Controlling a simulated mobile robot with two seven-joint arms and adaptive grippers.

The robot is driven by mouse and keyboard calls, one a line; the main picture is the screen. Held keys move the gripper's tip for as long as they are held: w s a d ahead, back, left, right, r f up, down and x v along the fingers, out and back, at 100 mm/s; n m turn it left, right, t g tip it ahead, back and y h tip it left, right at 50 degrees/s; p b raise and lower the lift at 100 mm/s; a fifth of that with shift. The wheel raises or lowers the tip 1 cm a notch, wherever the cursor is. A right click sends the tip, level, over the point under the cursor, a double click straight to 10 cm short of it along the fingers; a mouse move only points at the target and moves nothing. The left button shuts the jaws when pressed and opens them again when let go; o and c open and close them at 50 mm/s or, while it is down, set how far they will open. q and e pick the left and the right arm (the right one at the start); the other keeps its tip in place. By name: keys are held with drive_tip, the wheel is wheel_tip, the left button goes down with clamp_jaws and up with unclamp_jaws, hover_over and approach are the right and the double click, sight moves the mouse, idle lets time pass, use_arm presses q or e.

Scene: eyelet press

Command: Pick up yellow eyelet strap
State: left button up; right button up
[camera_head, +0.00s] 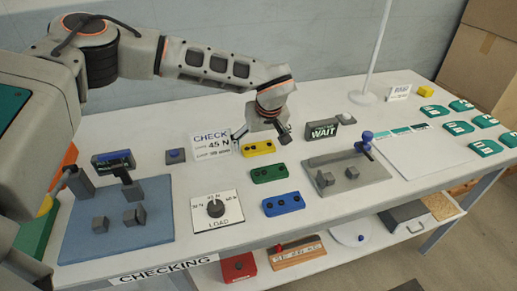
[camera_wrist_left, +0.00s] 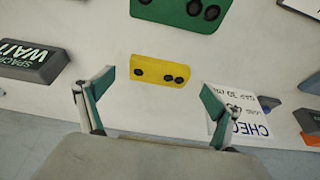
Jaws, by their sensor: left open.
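The yellow eyelet strap (camera_head: 258,148) lies flat on the white table, with dark holes along its face. It also shows in the left wrist view (camera_wrist_left: 160,66), centred just beyond the gap between the fingertips. My left gripper (camera_head: 264,133) is open and empty, just behind and above the strap. Its two fingers (camera_wrist_left: 157,90) stand wide apart in the left wrist view, one toward each side of the strap and not visibly touching it. A green strap (camera_head: 269,173) and a blue strap (camera_head: 283,204) lie in front of the yellow one. My right gripper is not in view.
A CHECK card (camera_head: 211,144) stands left of the strap and a dark WAIT sign (camera_head: 324,131) stands right. A load dial (camera_head: 215,208), a blue mat (camera_head: 85,230) and a grey press plate (camera_head: 365,175) surround the straps. Green-and-white cards lie far right.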

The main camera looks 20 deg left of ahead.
sight(258, 148)
use_arm(q)
drive_tip(key=shift+x, duration=1.15)
drive_tip(key=c, duration=1.1)
drive_tip(key=shift+r, duration=0.1)
